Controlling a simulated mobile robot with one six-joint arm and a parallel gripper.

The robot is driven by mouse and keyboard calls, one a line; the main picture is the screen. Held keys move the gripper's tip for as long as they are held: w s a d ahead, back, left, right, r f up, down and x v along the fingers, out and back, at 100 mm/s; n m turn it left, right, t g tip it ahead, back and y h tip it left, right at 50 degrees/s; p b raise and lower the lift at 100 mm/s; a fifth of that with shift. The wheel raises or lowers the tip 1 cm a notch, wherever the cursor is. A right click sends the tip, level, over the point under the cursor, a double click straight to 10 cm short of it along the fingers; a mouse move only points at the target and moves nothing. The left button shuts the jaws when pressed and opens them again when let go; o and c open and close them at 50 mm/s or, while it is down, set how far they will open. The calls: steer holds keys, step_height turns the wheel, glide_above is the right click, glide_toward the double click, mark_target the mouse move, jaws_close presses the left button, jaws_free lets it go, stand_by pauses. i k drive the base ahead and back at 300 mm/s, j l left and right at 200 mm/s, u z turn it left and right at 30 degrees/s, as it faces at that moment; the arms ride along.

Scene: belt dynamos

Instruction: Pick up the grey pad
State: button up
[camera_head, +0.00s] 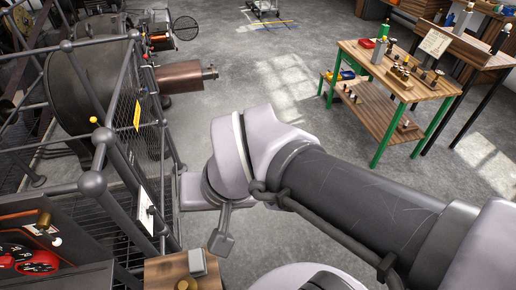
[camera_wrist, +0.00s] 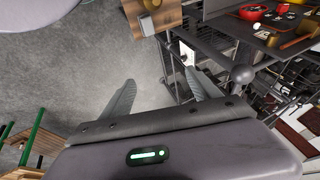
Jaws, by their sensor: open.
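A small grey block, which looks like the grey pad (camera_head: 197,262), sits on a wooden-topped stand (camera_head: 165,272) at the bottom of the head view, beside a brass-coloured round piece. In the wrist view the wooden top (camera_wrist: 165,16) shows at the upper edge, with a small grey piece (camera_wrist: 147,26) at its near side. My gripper (camera_wrist: 162,90) is open, its two fingers wide apart with nothing between them. In the head view one finger of my gripper (camera_head: 221,242) shows just above and right of the pad, apart from it in the picture.
A railing with wire mesh (camera_head: 128,110) guards large machinery on the left. A dark panel with red parts (camera_head: 35,262) is at the lower left. A green-legged wooden bench (camera_head: 428,88) holding small items stands at the upper right. Open concrete floor lies between.

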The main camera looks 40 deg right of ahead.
mark_target(198, 264)
steer(key=l+u, duration=0.15)
steer(key=u, duration=0.25)
steer(key=l+u, duration=0.15)
steer(key=u, duration=0.3)
steer(key=l+u, duration=0.15)
steer(key=u, duration=0.25)
steer(key=l+u, duration=0.2)
steer(key=u, duration=0.2)
